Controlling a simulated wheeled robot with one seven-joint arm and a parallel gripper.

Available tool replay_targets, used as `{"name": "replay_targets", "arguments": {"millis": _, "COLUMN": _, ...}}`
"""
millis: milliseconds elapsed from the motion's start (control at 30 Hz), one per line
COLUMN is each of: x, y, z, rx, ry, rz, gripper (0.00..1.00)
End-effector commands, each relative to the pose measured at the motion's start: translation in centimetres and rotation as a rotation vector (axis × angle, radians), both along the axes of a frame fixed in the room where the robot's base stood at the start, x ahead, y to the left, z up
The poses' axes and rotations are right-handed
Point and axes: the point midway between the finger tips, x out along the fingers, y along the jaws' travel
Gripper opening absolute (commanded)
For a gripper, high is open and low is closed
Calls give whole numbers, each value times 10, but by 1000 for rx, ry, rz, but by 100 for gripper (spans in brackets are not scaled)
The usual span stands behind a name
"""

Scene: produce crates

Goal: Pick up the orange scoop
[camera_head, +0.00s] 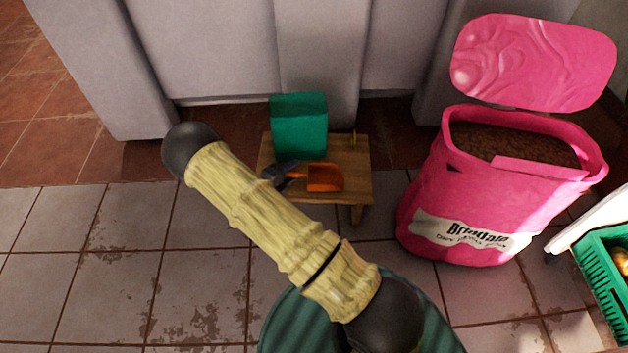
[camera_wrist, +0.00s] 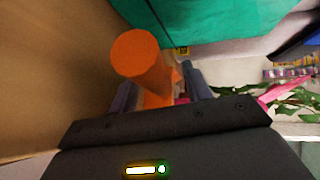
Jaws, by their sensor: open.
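The orange scoop (camera_head: 325,178) lies on a small wooden stool (camera_head: 352,187) in the head view. My gripper (camera_head: 283,173) is low over the stool, at the scoop's left end, partly hidden behind my arm. In the wrist view the scoop's rounded orange end (camera_wrist: 143,55) is close to the camera. My gripper (camera_wrist: 157,88) is open there, with one dark finger on each side of the scoop. I cannot tell whether either finger touches it.
A teal box (camera_head: 299,125) stands on the stool behind the scoop, and fills the top of the wrist view (camera_wrist: 210,20). A pink bag (camera_head: 440,200) of dark brown contents stands to the right. A green crate (camera_head: 600,275) is at the right edge. Tiled floor is clear at left.

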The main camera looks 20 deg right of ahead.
Motion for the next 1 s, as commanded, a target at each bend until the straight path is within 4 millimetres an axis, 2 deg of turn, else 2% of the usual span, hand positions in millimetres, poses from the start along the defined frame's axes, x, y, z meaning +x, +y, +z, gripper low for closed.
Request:
{"name": "replay_targets", "arguments": {"millis": 367, "x": 0, "y": 0, "z": 0, "rx": 0, "ry": 0, "rz": -1, "gripper": 49}}
{"name": "replay_targets", "arguments": {"millis": 600, "x": 0, "y": 0, "z": 0, "rx": 0, "ry": 0, "rz": -1, "gripper": 2}}
{"name": "replay_targets", "arguments": {"millis": 867, "x": 0, "y": 0, "z": 1, "rx": 0, "ry": 0, "rz": -1, "gripper": 0}}
{"name": "replay_targets", "arguments": {"millis": 1000, "x": 0, "y": 0, "z": 9, "rx": -1, "ry": 0, "rz": 0, "gripper": 0}}
